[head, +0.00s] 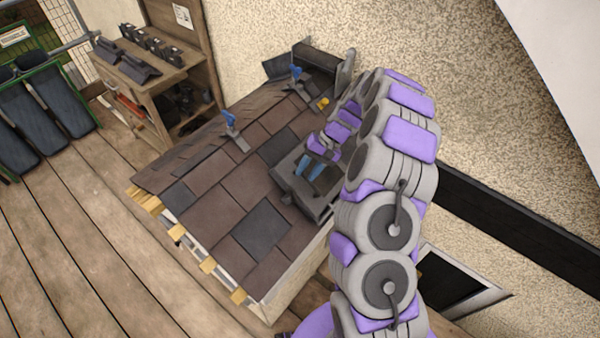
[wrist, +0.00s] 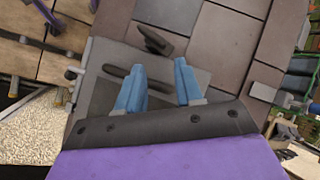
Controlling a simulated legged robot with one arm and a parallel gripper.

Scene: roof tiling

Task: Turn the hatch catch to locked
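The hatch (head: 285,183) is a grey, raised square panel set in the brown shingled roof; it also shows in the wrist view (wrist: 190,80). In the wrist view a small dark tapered piece (wrist: 155,41), which looks like the catch, stands at the hatch's far edge. A dark bar (wrist: 118,70), like a handle, lies across the panel, partly behind the left finger. I cannot tell whether the catch is locked. My gripper (head: 311,167) is over the hatch. Its blue fingers (wrist: 159,66) are apart with nothing between them, short of the dark piece.
The small sloped roof (head: 215,190) has brown and dark shingles. Blue-topped metal brackets (head: 232,130) stand on it. A wooden shelf (head: 143,85) with dark items is at the back left, near a green rack (head: 62,90). The plank floor (head: 90,240) at left is clear.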

